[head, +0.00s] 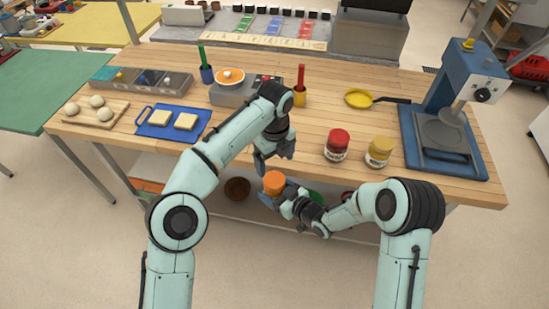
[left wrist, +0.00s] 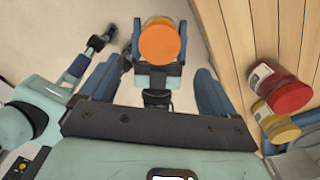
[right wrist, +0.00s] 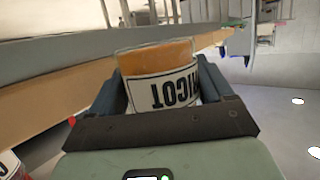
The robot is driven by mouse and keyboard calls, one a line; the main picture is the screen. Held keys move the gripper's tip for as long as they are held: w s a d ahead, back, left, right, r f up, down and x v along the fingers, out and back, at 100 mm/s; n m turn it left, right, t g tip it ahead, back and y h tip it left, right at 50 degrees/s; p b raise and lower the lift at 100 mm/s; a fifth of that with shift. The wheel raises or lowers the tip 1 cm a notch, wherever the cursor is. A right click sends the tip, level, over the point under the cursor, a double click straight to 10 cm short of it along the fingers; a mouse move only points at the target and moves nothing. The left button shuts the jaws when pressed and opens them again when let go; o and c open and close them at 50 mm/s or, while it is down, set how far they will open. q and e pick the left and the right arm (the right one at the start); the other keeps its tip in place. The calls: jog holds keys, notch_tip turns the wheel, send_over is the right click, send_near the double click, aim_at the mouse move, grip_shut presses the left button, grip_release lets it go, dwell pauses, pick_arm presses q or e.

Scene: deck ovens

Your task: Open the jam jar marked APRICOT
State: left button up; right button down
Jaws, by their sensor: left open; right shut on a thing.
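The apricot jar (head: 273,188) has an orange lid and is held off the table, in front of its front edge. In the right wrist view the jar (right wrist: 163,75) shows a white label whose visible letters end in "ICOT", upside down. My right gripper (head: 284,190) is shut on the jar's body. My left gripper (head: 272,160) is open and empty, just above the lid. In the left wrist view the orange lid (left wrist: 160,43) lies beyond the open fingers, apart from them as far as I can tell.
A red-lidded jar (head: 337,144) and a yellow-lidded jar (head: 380,151) stand on the wooden table (head: 300,140) near its front edge. A blue press (head: 465,100) stands at the right. A blue board (head: 172,122) with bread lies at the left. A yellow pan (head: 359,98) lies further back.

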aim_at(275, 179)
pick_arm(q)
jog(key=shift+m, duration=0.3)
jog(key=shift+a+f, duration=0.1)
jog(key=shift+f, duration=0.1)
notch_tip(275, 179, down, 7)
jog(key=shift+f, duration=0.15)
jog(key=c, duration=1.1)
jog(key=n, duration=0.4)
jog(key=shift+n, duration=0.4)
jog(key=n, duration=0.6)
jog(key=shift+n, duration=0.3)
jog(key=shift+r, duration=0.2)
